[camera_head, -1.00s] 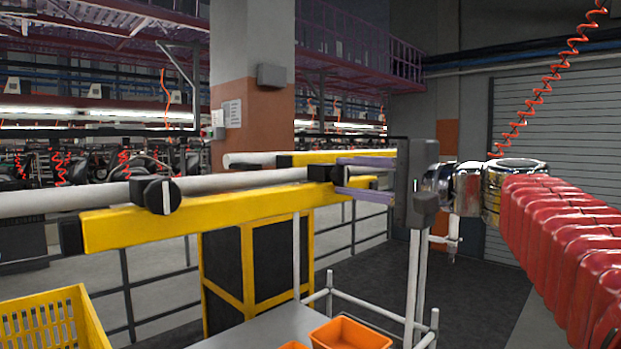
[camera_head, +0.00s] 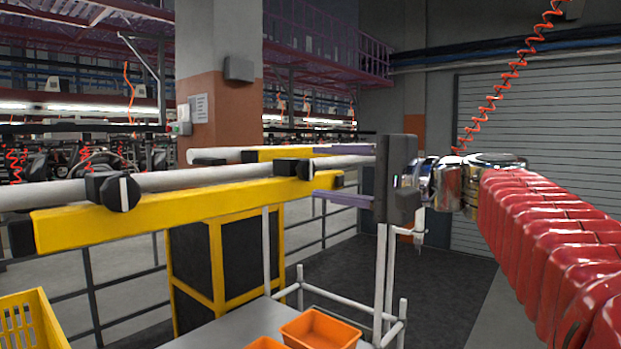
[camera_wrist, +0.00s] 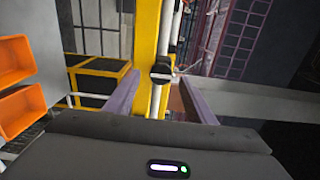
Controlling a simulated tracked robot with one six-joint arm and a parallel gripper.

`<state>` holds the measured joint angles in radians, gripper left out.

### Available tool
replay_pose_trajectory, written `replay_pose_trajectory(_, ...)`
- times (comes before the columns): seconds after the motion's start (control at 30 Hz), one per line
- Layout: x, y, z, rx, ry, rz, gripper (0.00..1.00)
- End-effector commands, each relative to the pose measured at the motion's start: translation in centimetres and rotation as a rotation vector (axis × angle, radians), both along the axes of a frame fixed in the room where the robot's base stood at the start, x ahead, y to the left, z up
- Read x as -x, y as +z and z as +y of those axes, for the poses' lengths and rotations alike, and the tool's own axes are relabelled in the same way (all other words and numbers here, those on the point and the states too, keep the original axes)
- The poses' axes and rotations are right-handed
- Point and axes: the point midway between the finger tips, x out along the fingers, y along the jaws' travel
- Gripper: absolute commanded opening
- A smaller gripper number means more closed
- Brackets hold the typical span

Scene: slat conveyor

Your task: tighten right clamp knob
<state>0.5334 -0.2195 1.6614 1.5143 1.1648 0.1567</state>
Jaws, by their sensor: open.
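The right clamp knob (camera_head: 293,168) is black and sits where a white pipe (camera_head: 215,174) runs along a yellow beam (camera_head: 150,212). In the wrist view the knob (camera_wrist: 162,71) shows a pale stripe across its face. The left clamp knob (camera_head: 113,191) is black with an upright white stripe. My gripper (camera_head: 316,174) is open and empty, its purple fingers pointing left at the right knob. In the wrist view its fingertips (camera_wrist: 158,86) stand on either side of the beam line, with the knob between and just beyond them. I cannot tell whether they touch anything.
A second white pipe and yellow beam (camera_head: 275,154) lie behind. Below are a grey table (camera_head: 225,330), orange bins (camera_head: 320,328) and a yellow crate (camera_head: 30,325). Dark railings (camera_head: 90,290) stand behind. A red coiled hose (camera_head: 510,75) hangs at upper right.

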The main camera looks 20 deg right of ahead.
Motion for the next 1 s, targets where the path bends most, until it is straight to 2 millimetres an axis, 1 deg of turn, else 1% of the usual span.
replay_pose_trajectory(0.1, 1.2, 0.1, -1.0, 0.000, -0.004, -0.001, 0.50)
replay_pose_trajectory(0.5, 4.9, 0.0, -3.6, 0.001, -0.004, 0.000, 0.50)
replay_pose_trajectory(0.8, 7.4, -0.1, -5.5, 0.000, -0.003, 0.001, 0.50)
replay_pose_trajectory(1.0, 8.7, -0.1, -6.4, 0.000, -0.002, 0.001, 0.50)
